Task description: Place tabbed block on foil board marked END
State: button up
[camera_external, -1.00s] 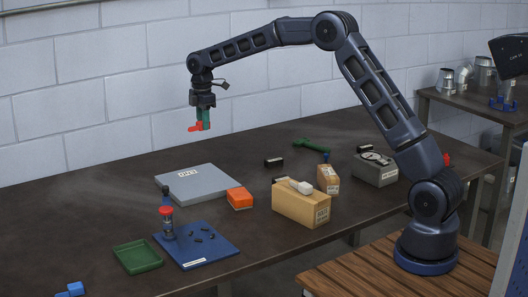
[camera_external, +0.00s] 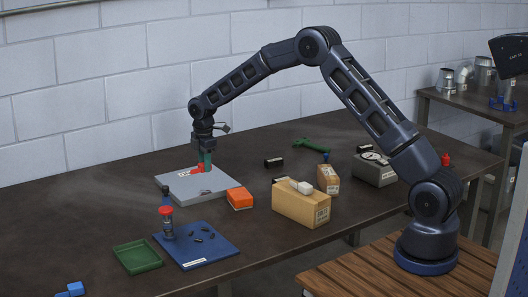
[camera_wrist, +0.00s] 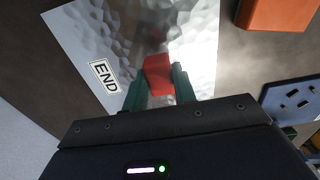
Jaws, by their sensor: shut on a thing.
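The tabbed block (camera_wrist: 158,74) is red and sits between the green fingers of my gripper (camera_wrist: 160,88) in the wrist view. My gripper (camera_external: 205,163) is shut on the block, and the block's red tab (camera_external: 197,169) sticks out to the left in the external view. Both are over the far part of the foil board (camera_external: 215,184), a flat grey slab. The board's dimpled silvery surface (camera_wrist: 115,45) and its END label (camera_wrist: 104,76) show in the wrist view. I cannot tell whether the block touches the board.
An orange block (camera_external: 239,198) stands just right of the board. A tan box (camera_external: 295,207) stands further right. The table left of the board is clear.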

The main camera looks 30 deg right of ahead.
aim_at(206, 182)
jog(key=shift+f, duration=2.1)
jog(key=shift+f, duration=0.15)
jog(key=o, duration=1)
